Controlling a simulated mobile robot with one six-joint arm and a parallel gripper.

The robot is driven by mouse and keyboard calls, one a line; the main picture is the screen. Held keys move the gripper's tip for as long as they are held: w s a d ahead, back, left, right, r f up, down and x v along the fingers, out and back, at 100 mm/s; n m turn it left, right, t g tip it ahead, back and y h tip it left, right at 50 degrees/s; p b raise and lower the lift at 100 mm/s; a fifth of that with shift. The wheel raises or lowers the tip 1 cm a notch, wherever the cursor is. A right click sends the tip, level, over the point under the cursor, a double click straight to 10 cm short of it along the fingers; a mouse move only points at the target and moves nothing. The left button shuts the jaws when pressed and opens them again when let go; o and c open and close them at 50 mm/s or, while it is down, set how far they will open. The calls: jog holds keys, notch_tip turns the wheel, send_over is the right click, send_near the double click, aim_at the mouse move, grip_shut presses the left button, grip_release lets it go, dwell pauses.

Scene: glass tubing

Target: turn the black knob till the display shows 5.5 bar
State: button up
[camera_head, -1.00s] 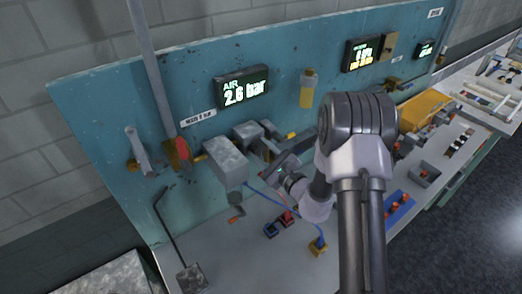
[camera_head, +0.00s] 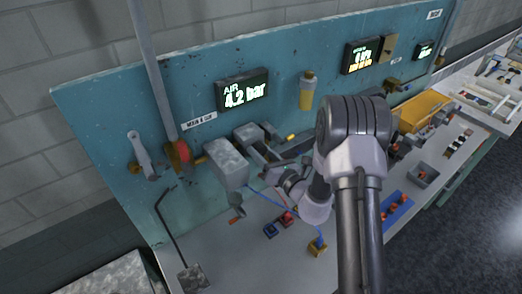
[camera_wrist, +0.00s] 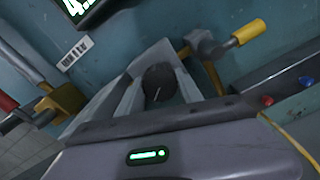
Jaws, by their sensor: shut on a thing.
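The AIR display (camera_head: 243,91) on the teal panel reads 4.2 bar in the head view. Its lower corner also shows in the wrist view (camera_wrist: 78,8). The black knob (camera_wrist: 158,82) shows in the wrist view as a dark round shape with a pale mark line. My gripper (camera_wrist: 152,75) has its two fingers on either side of the knob and is shut on it. In the head view my gripper (camera_head: 258,146) is in front of the panel, below the display, and the knob is hidden there.
A grey box (camera_head: 227,163) stands just left of my gripper. A yellow-handled valve (camera_wrist: 225,43) lies close beyond it. A red-and-yellow fitting (camera_head: 180,152) and a tall pipe are at left. A blue tube (camera_head: 272,201) runs across the bench below my arm.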

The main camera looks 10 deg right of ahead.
jog(key=m+p, duration=0.1)
jog(key=m, duration=0.4)
jog(key=shift+p, duration=0.35)
jog(key=shift+m, duration=0.4)
jog(key=o, duration=1.4)
jog(key=b+v, duration=0.3)
jog(key=v, duration=1.4)
jog(key=shift+s, duration=0.25)
jog(key=shift+d, duration=0.15)
